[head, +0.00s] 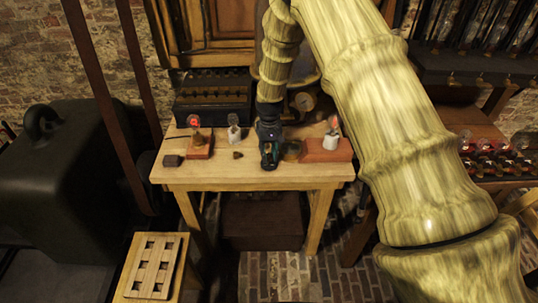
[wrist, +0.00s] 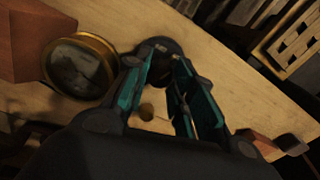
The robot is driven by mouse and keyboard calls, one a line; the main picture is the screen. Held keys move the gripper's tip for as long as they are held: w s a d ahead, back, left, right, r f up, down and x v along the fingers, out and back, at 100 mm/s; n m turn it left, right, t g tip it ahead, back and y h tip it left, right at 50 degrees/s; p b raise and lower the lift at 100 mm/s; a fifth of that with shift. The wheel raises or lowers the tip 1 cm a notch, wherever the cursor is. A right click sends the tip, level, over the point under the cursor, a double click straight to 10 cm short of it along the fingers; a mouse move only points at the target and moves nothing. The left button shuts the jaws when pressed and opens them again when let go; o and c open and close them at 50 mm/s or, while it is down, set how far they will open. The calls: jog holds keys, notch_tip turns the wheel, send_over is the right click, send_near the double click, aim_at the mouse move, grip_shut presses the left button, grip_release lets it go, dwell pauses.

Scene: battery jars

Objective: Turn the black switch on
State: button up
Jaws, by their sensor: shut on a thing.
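My gripper (head: 268,163) points down at the wooden table, near the middle of its front edge. In the wrist view its teal fingers (wrist: 163,56) close around a dark rounded thing (wrist: 166,44) at their tips. Its shape is mostly hidden, and I cannot tell for sure that it is the black switch or which way it is set. In the head view my gripper covers it. A separate small dark block (head: 173,160) lies at the table's left end; it also shows at the right of the wrist view (wrist: 291,145).
On the table (head: 240,174) stand a red-lit lamp on a wooden block (head: 198,152), a small white-based piece (head: 234,130), a small brown knob (head: 238,155), a brass-rimmed round instrument (wrist: 80,66) and a reddish block (head: 325,155). A slotted wooden rack (head: 152,267) stands front left.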

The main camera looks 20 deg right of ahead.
aim_at(269, 154)
jog(key=m, duration=0.5)
jog(key=shift+b, duration=0.3)
jog(key=shift+w+r, duration=0.1)
dwell(0.3)
jog(key=o, duration=1)
jog(key=shift+o, duration=0.2)
notch_tip(269, 154, up, 12)
